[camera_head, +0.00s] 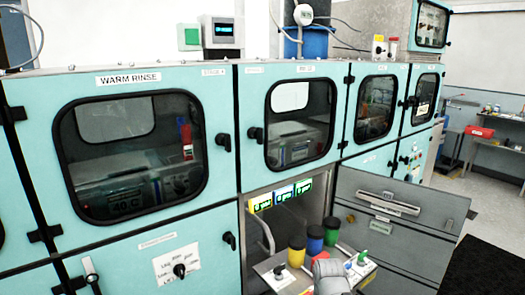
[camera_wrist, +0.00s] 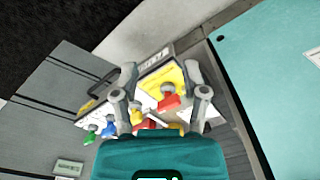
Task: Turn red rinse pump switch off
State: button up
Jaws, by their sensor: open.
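A red switch (camera_wrist: 169,103) with a grey round top stands on a yellow plate in the wrist view. My gripper (camera_wrist: 160,72) is open, its two grey fingers on either side of the red switch in the picture. The switch appears nearer the right finger. I cannot tell how deep the fingers are or whether they touch it. A yellow knob shows partly behind the gripper's teal body. In the head view, grey arm parts of mine cover part of the switch panel (camera_head: 369,269), and the red switch cannot be made out there.
Blue (camera_wrist: 92,130) and green (camera_wrist: 107,132) knobs stand left of the gripper.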

notch_tip(320, 180, up, 7)
jog(key=p, duration=0.5)
jog(key=shift+p, duration=0.4)
jog(key=shift+d, duration=0.1)
dwell(0.8)
